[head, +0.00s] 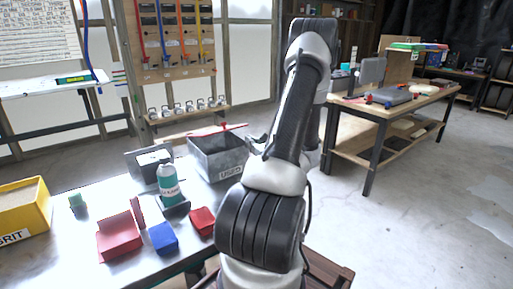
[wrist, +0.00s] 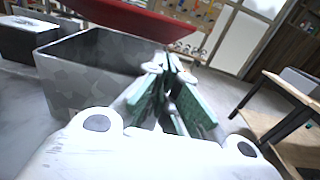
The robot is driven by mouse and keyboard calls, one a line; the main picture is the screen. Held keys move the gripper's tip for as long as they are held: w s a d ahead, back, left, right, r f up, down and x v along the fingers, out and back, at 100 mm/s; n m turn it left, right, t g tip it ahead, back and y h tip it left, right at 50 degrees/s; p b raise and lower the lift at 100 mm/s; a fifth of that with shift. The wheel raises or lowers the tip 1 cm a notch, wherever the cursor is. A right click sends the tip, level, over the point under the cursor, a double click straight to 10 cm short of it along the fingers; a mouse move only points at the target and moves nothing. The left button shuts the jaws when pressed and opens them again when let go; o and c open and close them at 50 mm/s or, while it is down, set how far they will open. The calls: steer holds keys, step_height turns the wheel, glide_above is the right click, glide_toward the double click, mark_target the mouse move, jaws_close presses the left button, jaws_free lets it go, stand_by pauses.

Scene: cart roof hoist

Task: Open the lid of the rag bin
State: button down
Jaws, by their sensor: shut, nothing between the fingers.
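The rag bin (head: 222,165) is a grey metal box with a "USED" label, standing on the metal table. Its red lid (head: 216,131) is raised and shows nearly edge-on above the far rim. The dark inside of the bin shows below it. In the wrist view the bin (wrist: 75,85) is at left with its top open, and the red lid (wrist: 135,18) is above its far side. My gripper (wrist: 167,65) is shut and empty, beside the bin's right rim. In the head view my arm partly hides the gripper; I cannot tell if it touches the lid.
A dark box (head: 137,168), a teal bottle (head: 168,185), red blocks (head: 119,240), a blue block (head: 163,238) and a yellow grit box (head: 38,212) share the table. A wooden workbench (head: 376,118) stands at right, with open floor before it.

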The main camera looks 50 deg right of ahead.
steer(key=x, duration=0.3)
steer(key=shift+w, duration=0.15)
steer(key=shift+r, duration=0.1)
